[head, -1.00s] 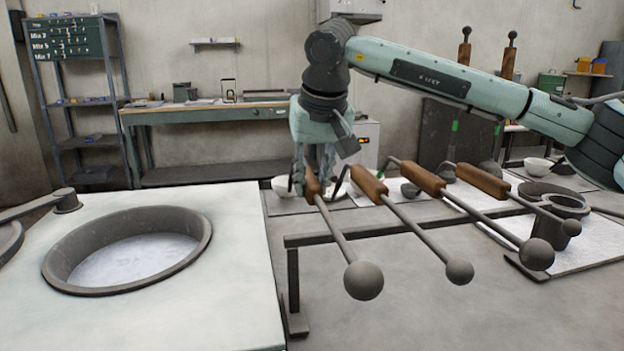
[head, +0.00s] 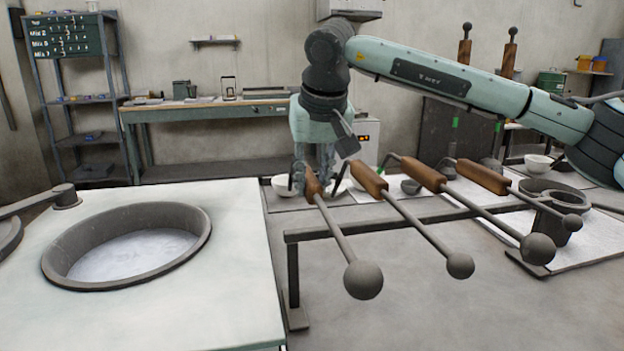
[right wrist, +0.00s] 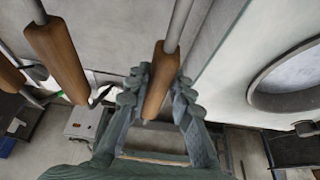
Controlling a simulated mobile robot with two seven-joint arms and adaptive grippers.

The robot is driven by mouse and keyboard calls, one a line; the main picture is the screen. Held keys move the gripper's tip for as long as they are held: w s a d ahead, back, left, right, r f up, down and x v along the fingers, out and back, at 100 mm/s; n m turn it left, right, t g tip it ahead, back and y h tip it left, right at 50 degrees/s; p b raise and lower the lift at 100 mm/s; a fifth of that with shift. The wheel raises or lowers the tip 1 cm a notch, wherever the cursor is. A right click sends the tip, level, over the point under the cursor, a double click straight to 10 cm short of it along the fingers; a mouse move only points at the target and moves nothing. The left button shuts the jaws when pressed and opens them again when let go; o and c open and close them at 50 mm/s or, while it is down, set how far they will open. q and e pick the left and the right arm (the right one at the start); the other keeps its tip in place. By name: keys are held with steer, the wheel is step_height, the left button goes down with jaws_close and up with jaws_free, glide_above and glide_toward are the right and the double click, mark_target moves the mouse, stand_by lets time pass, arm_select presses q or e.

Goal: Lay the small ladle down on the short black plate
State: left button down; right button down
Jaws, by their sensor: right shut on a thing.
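Several long-handled tools with wooden grips and round dark ends lie across a low rack. My right gripper (head: 315,172) is at the wooden grip (head: 313,187) of the leftmost one, whose round end (head: 363,280) points toward me. In the right wrist view, my right gripper's fingers (right wrist: 159,97) lie on both sides of this grip (right wrist: 161,80) and are shut on it. I cannot tell from its shape whether this is the small ladle. I cannot make out the short black plate for certain. My left gripper is out of view.
The rack's dark rail (head: 400,225) runs under the tools. A pale block (head: 230,250) with a round furnace opening (head: 128,245) stands on the left. Other wooden grips (head: 368,178) are close by.

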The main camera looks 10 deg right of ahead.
steer(key=c, duration=1.3)
jaws_free()
steer(key=shift+o, duration=0.2)
steer(key=shift+f, duration=0.25)
steer(key=w+r+p+v, duration=0.1)
steer(key=w+p+v, duration=0.1)
steer(key=v, duration=1.6)
steer(key=shift+w+r+p, duration=0.2)
steer(key=shift+r+p, duration=0.15)
steer(key=shift+r, duration=0.1)
